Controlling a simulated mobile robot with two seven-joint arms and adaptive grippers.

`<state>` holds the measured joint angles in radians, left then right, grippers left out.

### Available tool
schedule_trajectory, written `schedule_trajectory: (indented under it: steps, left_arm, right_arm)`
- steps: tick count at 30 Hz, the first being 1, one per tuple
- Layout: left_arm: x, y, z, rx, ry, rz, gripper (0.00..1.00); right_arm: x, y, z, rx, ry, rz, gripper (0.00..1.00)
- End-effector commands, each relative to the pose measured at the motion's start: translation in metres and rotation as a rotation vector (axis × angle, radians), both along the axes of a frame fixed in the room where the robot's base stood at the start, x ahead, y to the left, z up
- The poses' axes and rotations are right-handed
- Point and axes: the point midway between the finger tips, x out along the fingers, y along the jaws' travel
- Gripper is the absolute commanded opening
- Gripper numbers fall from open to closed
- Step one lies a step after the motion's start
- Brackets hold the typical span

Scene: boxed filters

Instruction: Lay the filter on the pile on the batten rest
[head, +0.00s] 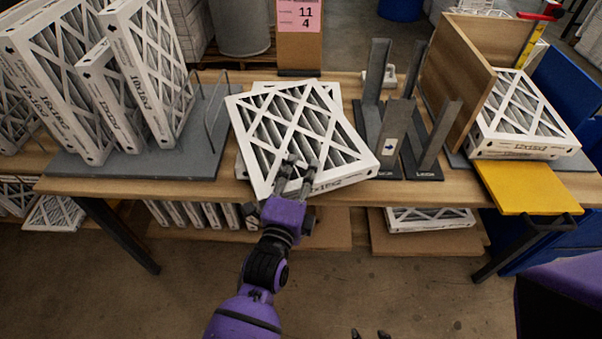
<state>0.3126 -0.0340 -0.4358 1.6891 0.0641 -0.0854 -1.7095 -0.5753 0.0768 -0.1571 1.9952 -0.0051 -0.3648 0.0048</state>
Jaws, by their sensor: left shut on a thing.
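My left gripper (292,178) is shut on the near edge of a white-framed pleated filter (300,130). The filter lies turned at an angle at the middle of the table, its near corner close to the front edge. Parts of at least one more white frame (262,86) show behind and below it; the held filter hides most of what is underneath, and I cannot tell how closely they touch. No battens are clearly visible. Only dark fingertips of my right gripper (369,334) show at the bottom edge.
Filters (150,70) stand upright in a grey rack (180,160) at left. Dark upright holders (395,135) stand just right of the held filter. Further right, flat filters (525,110) lie beside wooden boards (455,70), behind a yellow board (525,190). More filters sit under the table (80,187).

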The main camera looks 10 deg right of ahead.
Motion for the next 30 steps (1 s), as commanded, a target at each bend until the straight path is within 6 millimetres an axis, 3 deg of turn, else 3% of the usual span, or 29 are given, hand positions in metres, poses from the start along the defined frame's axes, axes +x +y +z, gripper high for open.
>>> schedule_trajectory:
  steps: [9,10,14,25,30]
  left_arm:
    - [0.000,0.000,-0.001,-0.002,-0.003,0.000,0.04]
    - [0.000,0.000,-0.003,-0.001,-0.001,0.000,0.36]
    - [0.000,0.000,-0.002,-0.001,-0.002,0.000,0.53]
    - [0.000,0.000,0.003,-0.002,-0.003,0.000,0.53]
    - [-0.021,0.013,-0.001,0.000,0.002,0.001,0.53]
  right_arm:
    - [0.005,0.000,0.000,-0.001,-0.006,0.003,0.40]
    - [0.005,0.000,0.000,0.000,-0.007,0.004,0.40]
    - [0.005,0.000,0.001,0.000,-0.008,0.004,0.40]
    - [0.004,-0.001,0.002,-0.001,-0.006,0.002,0.40]
    - [-0.003,-0.002,-0.002,-0.002,0.006,-0.001,0.40]
